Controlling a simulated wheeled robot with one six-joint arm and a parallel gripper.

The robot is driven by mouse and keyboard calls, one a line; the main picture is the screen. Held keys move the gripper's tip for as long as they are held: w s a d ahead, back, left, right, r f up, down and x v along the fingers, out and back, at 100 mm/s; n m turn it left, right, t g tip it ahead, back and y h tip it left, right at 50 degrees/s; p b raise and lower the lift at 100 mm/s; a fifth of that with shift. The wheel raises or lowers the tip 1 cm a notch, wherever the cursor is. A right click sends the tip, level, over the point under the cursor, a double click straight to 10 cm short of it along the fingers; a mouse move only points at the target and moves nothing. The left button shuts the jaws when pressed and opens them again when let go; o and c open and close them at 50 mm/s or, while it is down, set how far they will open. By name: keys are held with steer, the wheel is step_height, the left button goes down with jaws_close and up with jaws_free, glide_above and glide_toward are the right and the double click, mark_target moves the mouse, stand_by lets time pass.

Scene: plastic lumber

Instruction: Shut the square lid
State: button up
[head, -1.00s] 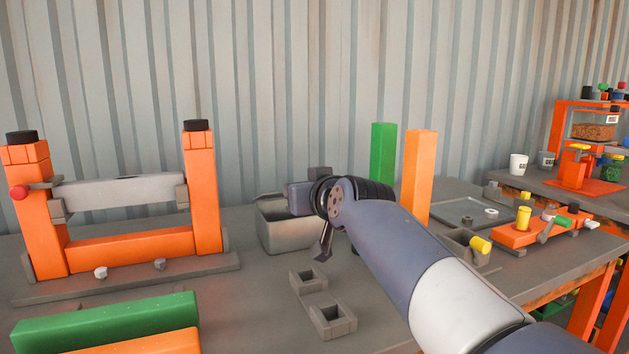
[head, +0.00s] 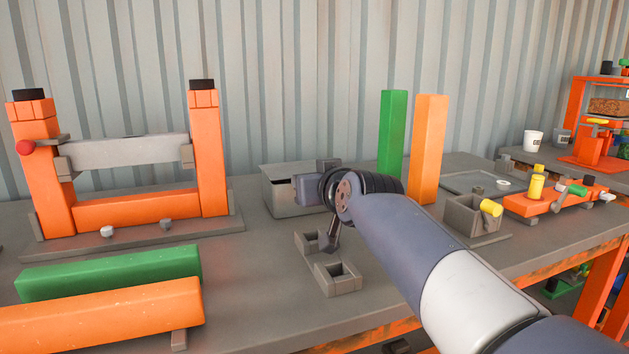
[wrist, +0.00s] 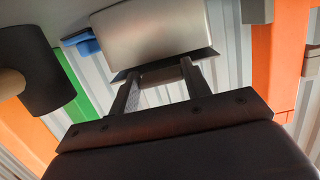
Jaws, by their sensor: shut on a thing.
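A grey box (head: 285,200) stands on the bench left of my arm in the head view. A flat grey lid (head: 297,168) shows at its top, partly covered by my wrist; I cannot tell whether it lies fully flat. My gripper (wrist: 158,73) is at the box, its fingertips hidden behind my wrist in the head view. In the wrist view its two fingers are shut on a small grey part, likely the lid's handle, beside a smooth grey panel (wrist: 155,30).
A green post (head: 391,135) and an orange post (head: 428,145) stand close right of the box. Two small grey square holders (head: 340,280) sit in front. An orange frame (head: 135,215) and loose bars (head: 110,275) fill the left. A small open box (head: 470,218) stands right.

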steer(key=shift+f, duration=0.3)
steer(key=o, duration=1)
steer(key=shift+w, duration=0.1)
steer(key=o, duration=0.4)
steer(key=shift+r, duration=0.15)
steer(key=shift+r, duration=0.1)
step_height(320, 180, up, 10)
steer(key=p, duration=0.5)
